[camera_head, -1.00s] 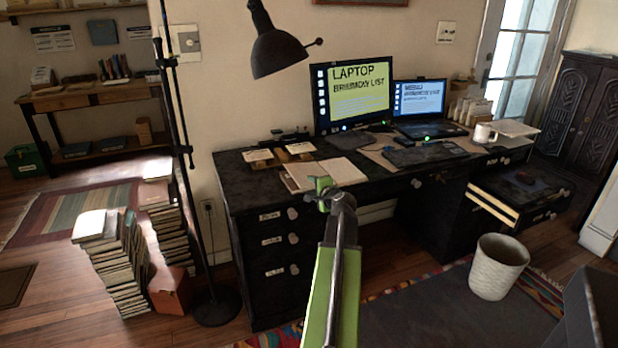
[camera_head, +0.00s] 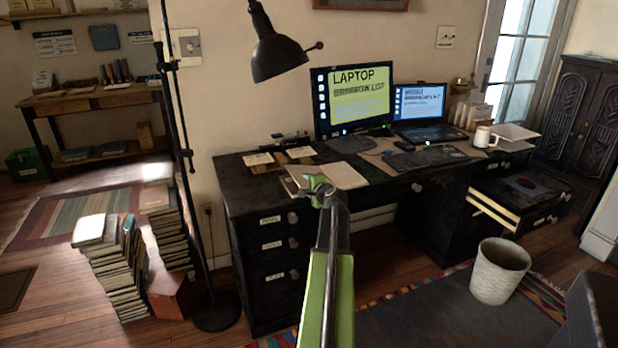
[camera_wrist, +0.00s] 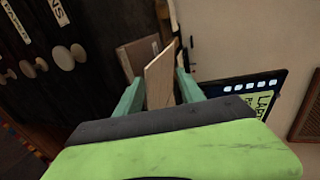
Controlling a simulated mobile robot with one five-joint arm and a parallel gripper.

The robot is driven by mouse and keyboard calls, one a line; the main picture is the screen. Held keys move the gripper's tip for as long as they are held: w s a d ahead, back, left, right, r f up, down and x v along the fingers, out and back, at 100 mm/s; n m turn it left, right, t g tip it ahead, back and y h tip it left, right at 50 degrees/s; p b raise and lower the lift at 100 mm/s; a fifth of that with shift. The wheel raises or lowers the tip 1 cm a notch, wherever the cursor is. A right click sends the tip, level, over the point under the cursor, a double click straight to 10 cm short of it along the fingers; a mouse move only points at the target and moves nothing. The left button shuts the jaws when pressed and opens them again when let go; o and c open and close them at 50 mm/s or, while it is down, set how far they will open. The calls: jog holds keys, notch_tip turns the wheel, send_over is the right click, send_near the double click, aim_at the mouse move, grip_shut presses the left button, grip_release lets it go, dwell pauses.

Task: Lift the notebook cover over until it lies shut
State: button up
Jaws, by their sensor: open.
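The notebook (camera_head: 345,176) is a pale beige item near the front edge of the dark desk, left of the keyboard. My gripper (camera_head: 319,186) is at its front left side, and the wrist hides part of it. In the wrist view a pale beige panel (camera_wrist: 160,72), seemingly part of the notebook, stands between the two teal fingers of my gripper (camera_wrist: 160,88). The fingers are apart, with gaps beside the panel. A browner panel (camera_wrist: 134,55) lies behind it at the left. I cannot tell how far the cover is tilted.
The desk (camera_head: 235,180) carries a monitor (camera_head: 352,99), a laptop (camera_head: 425,112), a keyboard (camera_head: 428,157) and a white mug (camera_head: 484,137). A drawer (camera_head: 495,212) stands open at the right. A lamp head (camera_head: 278,52) hangs above. A wastebasket (camera_head: 499,272) and book stacks (camera_head: 112,265) stand on the floor.

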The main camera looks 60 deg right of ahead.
jog(key=shift+r, duration=0.3)
jog(key=shift+s+d+r+p, duration=0.1)
jog(key=shift+d+r+p, duration=0.05)
jog(key=shift+r+p, duration=0.35)
jog(key=shift+s+d+r+p, duration=0.1)
jog(key=shift+r+p, duration=0.4)
jog(key=shift+f, duration=0.1)
jog(key=shift+s+d+r+p, duration=0.15)
jog(key=shift+d+r+p, duration=0.05)
jog(key=shift+r+p, duration=0.25)
jog(key=shift+s+d+r+p, duration=0.1)
jog(key=shift+d+r+p, duration=0.05)
jog(key=shift+r+p, duration=0.3)
jog(key=shift+s+d+r+p, duration=0.15)
jog(key=shift+d+r+p, duration=0.05)
jog(key=shift+r+p, duration=0.2)
jog(key=shift+s+d+r+p, duration=0.1)
jog(key=shift+d+r+p, duration=0.1)
jog(key=shift+r+p, duration=0.2)
jog(key=shift+r, duration=0.15)
